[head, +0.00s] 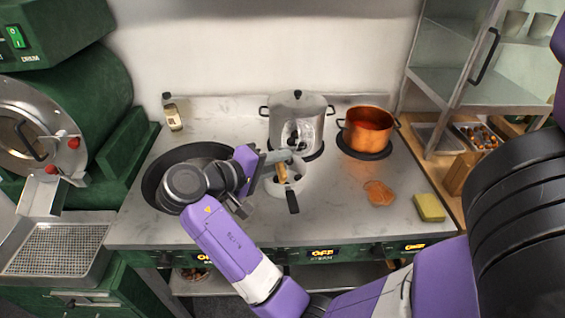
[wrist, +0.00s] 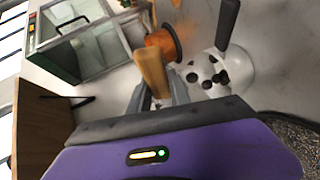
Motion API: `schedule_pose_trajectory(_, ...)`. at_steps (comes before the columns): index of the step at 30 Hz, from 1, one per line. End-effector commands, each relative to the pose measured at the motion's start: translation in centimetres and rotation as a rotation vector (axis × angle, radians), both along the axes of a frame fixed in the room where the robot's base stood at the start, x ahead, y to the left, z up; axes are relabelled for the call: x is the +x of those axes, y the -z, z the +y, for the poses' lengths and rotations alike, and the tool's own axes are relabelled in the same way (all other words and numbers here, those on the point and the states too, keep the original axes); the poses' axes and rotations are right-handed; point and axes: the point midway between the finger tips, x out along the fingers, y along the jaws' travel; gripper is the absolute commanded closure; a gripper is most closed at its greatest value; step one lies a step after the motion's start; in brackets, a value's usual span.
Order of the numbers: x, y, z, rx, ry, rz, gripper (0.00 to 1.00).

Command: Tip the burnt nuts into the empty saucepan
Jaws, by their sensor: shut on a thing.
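My gripper (head: 277,164) is shut on a wooden handle (wrist: 152,72), above the white saucepan. The handle's light wood also shows between the fingers in the head view (head: 282,172). I cannot make out what it belongs to. The white saucepan (wrist: 240,76) stands on the counter, its black handle (wrist: 228,22) sticking out. In the head view the saucepan (head: 273,188) is partly hidden by my gripper. In the wrist view several dark nuts (wrist: 208,75) show within the saucepan's outline. My gripper and the handle appear apart from its rim.
A tall steel pot (head: 297,105) stands behind my gripper. A copper pot (head: 368,128) sits to its right. A wide dark pan (head: 160,170) lies under my arm at left. A yellow sponge (head: 429,207) and an orange item (head: 378,193) lie on the right counter.

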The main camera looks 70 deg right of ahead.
Motion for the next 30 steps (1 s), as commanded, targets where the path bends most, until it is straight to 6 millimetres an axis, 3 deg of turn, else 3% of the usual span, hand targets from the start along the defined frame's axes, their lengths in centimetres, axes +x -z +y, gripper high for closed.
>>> schedule_pose_trajectory(30,2.7,5.6,2.2,-0.426,-0.001,0.523,1.00)
